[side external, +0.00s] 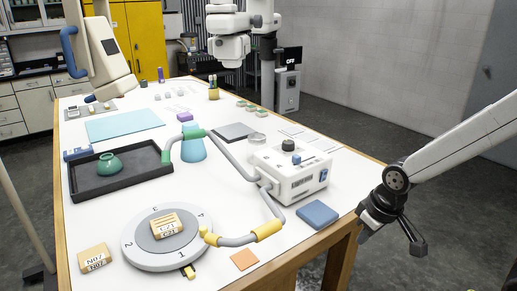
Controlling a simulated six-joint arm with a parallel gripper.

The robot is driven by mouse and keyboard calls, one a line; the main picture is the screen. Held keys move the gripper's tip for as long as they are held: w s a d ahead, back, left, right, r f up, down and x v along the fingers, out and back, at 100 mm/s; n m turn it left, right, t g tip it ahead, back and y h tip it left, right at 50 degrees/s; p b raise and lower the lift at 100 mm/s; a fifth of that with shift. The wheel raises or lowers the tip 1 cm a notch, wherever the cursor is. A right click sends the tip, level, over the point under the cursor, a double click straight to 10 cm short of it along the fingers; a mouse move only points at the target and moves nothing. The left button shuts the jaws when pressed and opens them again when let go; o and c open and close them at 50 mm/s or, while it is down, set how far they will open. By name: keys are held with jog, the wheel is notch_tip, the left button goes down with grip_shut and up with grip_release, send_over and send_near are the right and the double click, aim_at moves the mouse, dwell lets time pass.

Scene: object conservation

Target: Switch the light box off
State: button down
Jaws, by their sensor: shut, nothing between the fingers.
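The light box (290,172) is a white case on the table's right side. It has a black knob (288,145) on top and a blue switch (323,175) on its right end. Two grey bendable arms come from it, one with green sections (194,134) and one with yellow sections (268,230). Whether its lamp is lit, I cannot tell. My gripper (366,232) is dark, shut and empty. It shows off the table's right edge, to the right of and lower in the picture than the light box, apart from it.
A blue block (318,215) lies in front of the light box near the table edge. A round numbered turntable (135,250) bears a labelled box (167,228). A dark tray (90,186) holds a green pot (110,164).

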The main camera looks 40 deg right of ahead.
jog(key=w+v, duration=0.1)
jog(key=v, duration=0.2)
jog(key=n+t, duration=1.3)
jog(key=n, duration=0.2)
send_near(325, 173)
jog(key=s+a+r, duration=0.1)
jog(key=s+a, duration=0.1)
jog(key=s, duration=0.2)
jog(key=s+d+r+n+t, duration=0.2)
jog(key=s+n+t, duration=0.1)
jog(key=t, duration=0.1)
notch_tip(325, 173, down, 7)
jog(key=shift+w+f, duration=0.15)
jog(key=shift+w, duration=0.1)
jog(key=w, duration=0.4)
jog(key=w+r, duration=0.1)
jog(key=w, duration=0.8)
jog(key=shift+w+r, duration=0.35)
jog(key=shift+w, duration=0.05)
